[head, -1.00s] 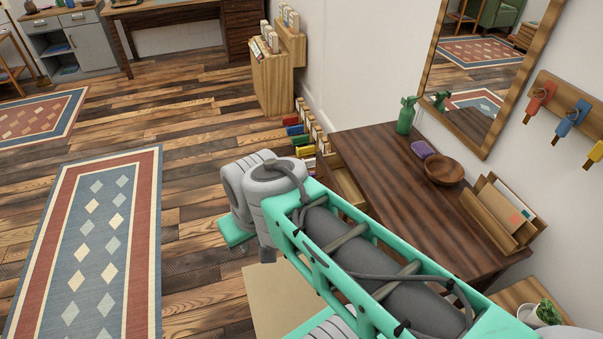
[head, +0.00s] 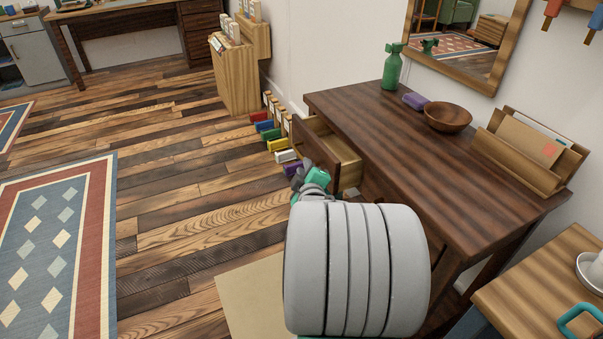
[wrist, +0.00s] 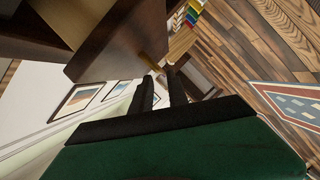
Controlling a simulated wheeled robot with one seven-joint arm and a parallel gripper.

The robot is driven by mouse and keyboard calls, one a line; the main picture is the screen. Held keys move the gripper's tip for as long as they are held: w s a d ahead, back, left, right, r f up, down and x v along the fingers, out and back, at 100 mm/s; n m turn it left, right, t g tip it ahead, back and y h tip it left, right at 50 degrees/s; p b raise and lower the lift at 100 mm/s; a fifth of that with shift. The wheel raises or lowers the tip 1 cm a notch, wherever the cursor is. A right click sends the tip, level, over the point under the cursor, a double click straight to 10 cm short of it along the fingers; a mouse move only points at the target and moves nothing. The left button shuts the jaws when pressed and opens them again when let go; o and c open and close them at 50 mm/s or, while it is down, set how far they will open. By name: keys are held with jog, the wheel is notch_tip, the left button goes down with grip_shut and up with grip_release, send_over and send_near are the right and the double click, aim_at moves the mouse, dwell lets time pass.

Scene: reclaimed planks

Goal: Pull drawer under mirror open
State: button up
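The mirror (head: 470,45) hangs over a dark wooden table (head: 390,130). Its drawer (head: 337,150) stands out from the table's left end, with its pale inside showing from above. In the wrist view the dark drawer front (wrist: 118,45) fills the upper left, with a brass handle (wrist: 152,66) on it. My gripper (wrist: 160,72) is at this handle, its two dark fingers slightly apart with the handle's end between their tips. It seems shut on the handle. In the head view my gripper (head: 312,180) is beside the drawer front, partly hidden by my grey arm link.
A green spray bottle (head: 391,68), purple item (head: 415,101), wooden bowl (head: 448,117) and letter holder (head: 520,160) stand on the table. Coloured books (head: 275,133) stand on the floor by the wall. Plank floor (head: 190,180) is clear left of the drawer; a rug (head: 60,240) lies further left.

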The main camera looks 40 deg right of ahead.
aim_at(301, 156)
jog(key=b+x, duration=0.1)
jog(key=x, duration=0.5)
jog(key=shift+w, duration=0.1)
jog(key=shift+w+d, duration=0.3)
jog(key=shift+w, duration=0.1)
grip_shut()
dwell(0.8)
